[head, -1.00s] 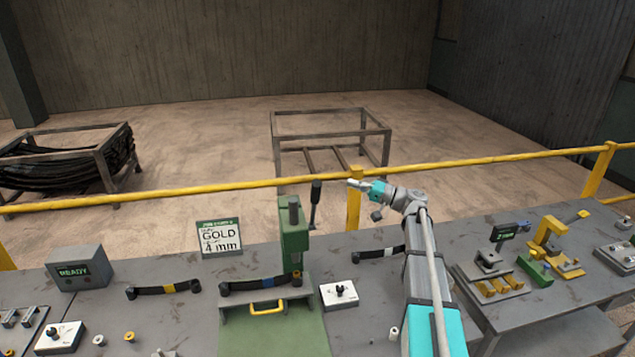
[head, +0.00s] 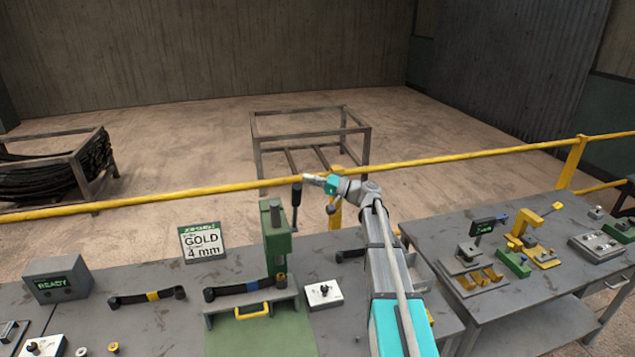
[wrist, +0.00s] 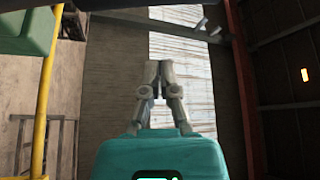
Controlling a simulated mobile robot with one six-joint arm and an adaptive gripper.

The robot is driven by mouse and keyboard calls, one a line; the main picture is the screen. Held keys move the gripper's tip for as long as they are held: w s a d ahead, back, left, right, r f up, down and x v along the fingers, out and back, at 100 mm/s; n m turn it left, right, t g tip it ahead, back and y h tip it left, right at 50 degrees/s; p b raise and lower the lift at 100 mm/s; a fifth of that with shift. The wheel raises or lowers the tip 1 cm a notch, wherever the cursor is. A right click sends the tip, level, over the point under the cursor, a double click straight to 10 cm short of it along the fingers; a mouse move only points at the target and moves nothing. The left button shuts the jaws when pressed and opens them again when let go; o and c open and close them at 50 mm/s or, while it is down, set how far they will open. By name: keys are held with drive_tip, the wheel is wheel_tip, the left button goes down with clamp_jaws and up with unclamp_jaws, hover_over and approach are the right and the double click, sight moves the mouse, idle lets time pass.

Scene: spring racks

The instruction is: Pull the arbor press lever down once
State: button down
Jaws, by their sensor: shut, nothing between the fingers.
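The green arbor press (head: 277,238) stands on the grey bench in the head view. Its lever (head: 296,208) rises at the press's right side, upright, with a black grip at the top. My gripper (head: 308,178) is shut and empty, its tips just to the right of the lever's top and slightly above it. I cannot tell whether they touch it. In the wrist view my gripper (wrist: 158,70) shows with its fingers together. A green block, likely part of the press (wrist: 25,30), shows at the upper left there.
A yellow rail (head: 130,199) runs behind the bench. A sign reading GOLD 4 mm (head: 202,242), a READY box (head: 57,280), a leaf with a yellow band (head: 147,297) and a white switch box (head: 323,294) surround the press. A second bench (head: 540,290) stands right.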

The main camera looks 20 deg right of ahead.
sight(295, 209)
drive_tip(key=shift+s+a+f+b, duration=0.25)
drive_tip(key=shift+s+a+b, duration=0.1)
drive_tip(key=shift+s+a, duration=0.35)
drive_tip(key=shift+s+a+f+b, duration=0.25)
drive_tip(key=shift+s+a+b, duration=0.05)
drive_tip(key=shift+s+a, duration=0.35)
